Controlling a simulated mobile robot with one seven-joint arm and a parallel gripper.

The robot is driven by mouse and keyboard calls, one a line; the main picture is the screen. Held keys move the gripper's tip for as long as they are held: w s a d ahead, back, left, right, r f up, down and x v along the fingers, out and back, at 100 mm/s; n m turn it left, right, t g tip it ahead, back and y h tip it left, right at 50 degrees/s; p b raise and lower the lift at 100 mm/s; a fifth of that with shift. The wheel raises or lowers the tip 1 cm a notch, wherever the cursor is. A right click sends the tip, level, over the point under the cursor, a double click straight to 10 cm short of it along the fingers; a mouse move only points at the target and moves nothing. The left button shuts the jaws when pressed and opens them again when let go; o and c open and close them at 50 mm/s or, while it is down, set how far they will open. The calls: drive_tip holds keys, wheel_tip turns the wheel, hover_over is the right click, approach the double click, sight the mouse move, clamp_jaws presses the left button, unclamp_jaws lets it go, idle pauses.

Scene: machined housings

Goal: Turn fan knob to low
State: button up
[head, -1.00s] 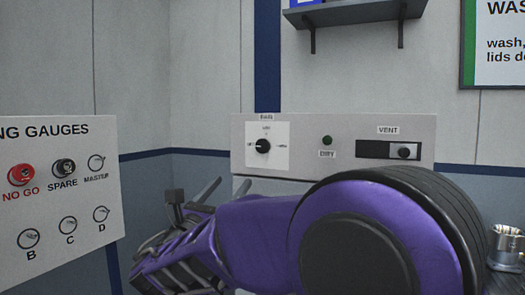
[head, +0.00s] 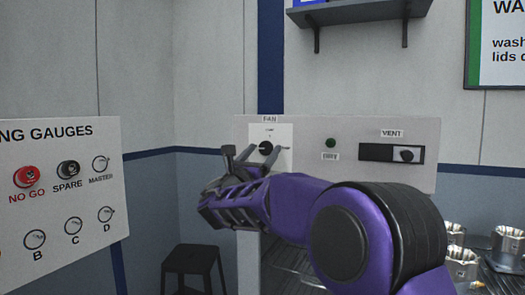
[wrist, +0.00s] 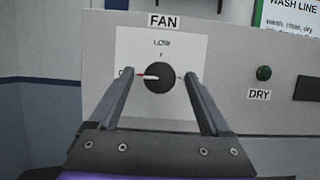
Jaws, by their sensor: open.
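The fan knob (wrist: 160,77) is a round black knob with a red and white pointer, on a white plate under the FAN label. Its pointer points left in the wrist view, and the LOW mark (wrist: 162,43) is above it. In the head view the knob (head: 265,148) shows just beyond my gripper (head: 252,152). My gripper is open, and in the wrist view its two fingers (wrist: 160,82) stand to the left and right of the knob with gaps.
The grey panel also bears a green DRY button (head: 330,143) and a VENT slider (head: 405,154) to the right. A gauge board (head: 100,215) stands at the left. A dark stool (head: 192,257) is below, and metal housings (head: 505,245) are at the right.

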drive_tip(key=shift+w, duration=0.15)
drive_tip(key=shift+c, duration=0.4)
clamp_jaws()
